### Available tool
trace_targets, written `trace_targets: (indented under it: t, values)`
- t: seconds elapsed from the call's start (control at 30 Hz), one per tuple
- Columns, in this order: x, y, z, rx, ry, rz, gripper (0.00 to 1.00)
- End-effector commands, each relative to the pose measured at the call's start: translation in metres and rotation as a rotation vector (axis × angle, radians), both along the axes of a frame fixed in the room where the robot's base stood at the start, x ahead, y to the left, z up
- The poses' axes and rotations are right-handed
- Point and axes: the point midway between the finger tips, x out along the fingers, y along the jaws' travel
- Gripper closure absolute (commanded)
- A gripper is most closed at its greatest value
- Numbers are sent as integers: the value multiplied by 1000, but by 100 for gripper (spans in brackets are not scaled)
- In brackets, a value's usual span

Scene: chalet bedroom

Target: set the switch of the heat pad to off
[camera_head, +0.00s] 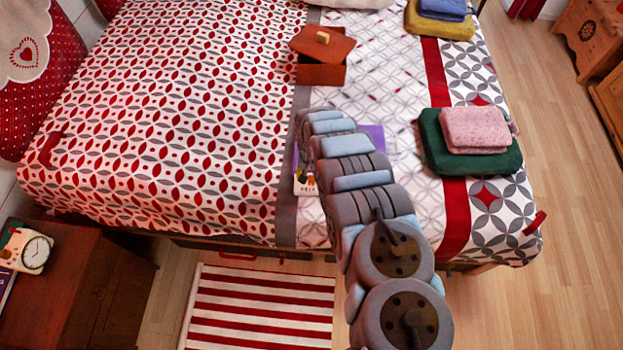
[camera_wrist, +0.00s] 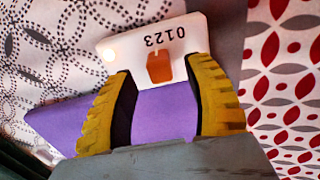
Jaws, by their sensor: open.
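The heat pad (camera_wrist: 165,115) is purple and lies on the bed; part of it also shows beside my arm in the head view (camera_head: 376,138). Its white control panel (camera_wrist: 120,50) carries the figures 0123 in the wrist view. An orange switch (camera_wrist: 159,68) sits on the panel near these figures. Which figure it is set to, I cannot tell. My gripper (camera_wrist: 160,72) is open, its yellow-padded fingers on either side of the switch with gaps showing. In the head view, my arm hides most of the pad, and the panel (camera_head: 305,186) shows at its left.
A brown box (camera_head: 321,73) with a tilted lid lies beyond the pad. A folded pink cloth (camera_head: 478,130) rests on a green one (camera_head: 437,143) to the right. The patterned bedspread left of my arm is mostly clear.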

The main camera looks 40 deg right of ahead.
Motion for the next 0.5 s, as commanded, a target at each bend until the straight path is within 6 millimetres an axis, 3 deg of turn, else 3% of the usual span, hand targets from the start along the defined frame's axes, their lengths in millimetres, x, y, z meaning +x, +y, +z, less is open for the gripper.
trace_targets:
  t: [0.23,0.5]
  values:
    - [0,1,-18,1,1,1,48]
    - [-1,0,-25,0,1,0,48]
